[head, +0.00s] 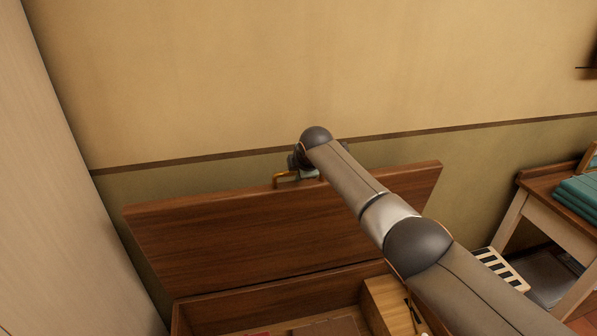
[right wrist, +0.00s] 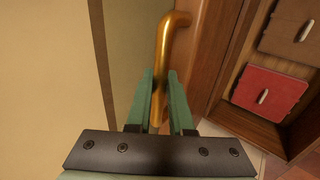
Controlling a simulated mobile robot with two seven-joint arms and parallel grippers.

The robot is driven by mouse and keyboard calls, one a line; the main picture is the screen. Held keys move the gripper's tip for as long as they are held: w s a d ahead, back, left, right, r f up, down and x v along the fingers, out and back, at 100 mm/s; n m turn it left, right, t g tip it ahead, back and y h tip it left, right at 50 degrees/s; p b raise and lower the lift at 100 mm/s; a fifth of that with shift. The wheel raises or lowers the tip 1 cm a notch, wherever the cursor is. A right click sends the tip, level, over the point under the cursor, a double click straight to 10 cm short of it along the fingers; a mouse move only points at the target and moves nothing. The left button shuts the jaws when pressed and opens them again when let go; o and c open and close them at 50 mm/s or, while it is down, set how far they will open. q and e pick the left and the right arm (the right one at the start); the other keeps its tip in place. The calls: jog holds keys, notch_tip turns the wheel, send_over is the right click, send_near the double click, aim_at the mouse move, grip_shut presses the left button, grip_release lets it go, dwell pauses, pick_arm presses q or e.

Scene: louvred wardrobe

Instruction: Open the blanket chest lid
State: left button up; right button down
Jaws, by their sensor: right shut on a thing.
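The blanket chest lid (head: 230,240) is dark reddish wood and stands raised, steeply tilted, at the back of the chest (head: 270,291). A brass handle (head: 287,177) sits at the lid's upper edge; it also shows in the right wrist view (right wrist: 164,55). My right gripper (right wrist: 160,82) is shut on the handle, with a green finger on each side of the brass bar. In the head view my right arm hides part of the lid, and the fingertips are hard to make out. My left gripper is in neither view.
The chest is open and holds a red box (right wrist: 268,92), a brown box (right wrist: 296,30) and a light wooden piece (head: 388,305). The wall (head: 220,80) is close behind the lid. A pale panel (head: 60,200) stands at the left, a table with teal cloths (head: 578,195) at the right.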

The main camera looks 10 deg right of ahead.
jog(key=shift+s+f, duration=0.1)
jog(key=shift+f, duration=0.1)
jog(key=c, duration=0.8)
grip_release()
jog(key=shift+c, duration=0.2)
jog(key=shift+r, duration=0.15)
jog(key=v, duration=1.2)
jog(key=shift+r, duration=0.25)
